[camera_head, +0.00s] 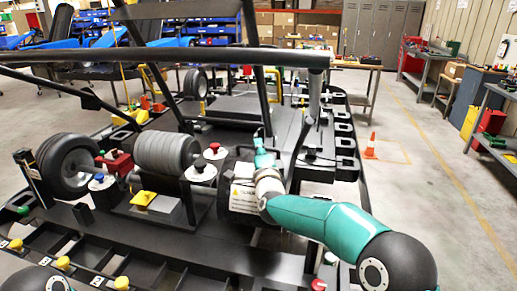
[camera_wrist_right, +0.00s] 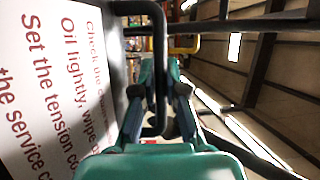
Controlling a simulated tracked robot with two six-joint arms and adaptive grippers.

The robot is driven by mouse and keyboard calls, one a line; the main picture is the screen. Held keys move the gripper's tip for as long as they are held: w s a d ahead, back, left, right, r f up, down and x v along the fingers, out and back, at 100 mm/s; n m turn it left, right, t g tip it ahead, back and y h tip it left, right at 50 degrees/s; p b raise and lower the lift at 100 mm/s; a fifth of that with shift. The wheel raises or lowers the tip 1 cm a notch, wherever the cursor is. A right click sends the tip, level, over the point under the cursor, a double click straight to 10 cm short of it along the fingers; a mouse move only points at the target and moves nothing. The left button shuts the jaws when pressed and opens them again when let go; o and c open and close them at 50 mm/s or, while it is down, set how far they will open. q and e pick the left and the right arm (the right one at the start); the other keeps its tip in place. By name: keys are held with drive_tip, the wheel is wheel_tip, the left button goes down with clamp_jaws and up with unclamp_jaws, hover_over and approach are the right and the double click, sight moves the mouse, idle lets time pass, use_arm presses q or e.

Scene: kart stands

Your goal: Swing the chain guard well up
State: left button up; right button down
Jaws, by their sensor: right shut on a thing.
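My right gripper (camera_head: 265,152) is at the middle of the kart stand, its teal arm reaching in from the lower right. In the wrist view the right gripper (camera_wrist_right: 160,90) is shut on a black bent-bar handle (camera_wrist_right: 156,40). The handle stands close beside a white panel with red maintenance text (camera_wrist_right: 50,80), which mentions oiling and tension. In the head view a dark box-like cover with a pale label (camera_head: 240,196), apparently the chain guard, sits just below and left of the gripper. My arm partly hides it. My left gripper is out of view.
A black frame bar (camera_head: 170,55) crosses above the stand. A wheel (camera_head: 66,165) and a grey ribbed roller (camera_head: 168,153) lie left of the guard. An orange cone (camera_head: 371,146) stands on open floor at right. Workbenches (camera_head: 430,62) line the right side.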

drive_tip(key=shift+m+g, duration=0.3)
drive_tip(key=shift+g, duration=0.2)
drive_tip(key=w+r+p, duration=0.1)
drive_tip(key=w+r, duration=0.1)
drive_tip(key=w+d+r+p, duration=0.1)
drive_tip(key=w+p, duration=0.1)
drive_tip(key=shift+d+r, duration=0.2)
drive_tip(key=shift+r, duration=0.15)
drive_tip(key=p, duration=0.1)
drive_tip(key=w+p, duration=0.1)
drive_tip(key=p, duration=0.2)
drive_tip(key=shift+w+d+r+g, duration=0.25)
drive_tip(key=shift+w+r+g, duration=0.1)
drive_tip(key=shift+w+g, duration=0.05)
drive_tip(key=shift+w+d+f+p, duration=0.15)
drive_tip(key=shift+w+p, duration=0.1)
drive_tip(key=shift+p, duration=0.2)
drive_tip(key=shift+f, duration=0.1)
drive_tip(key=c, duration=1.5)
unclamp_jaws()
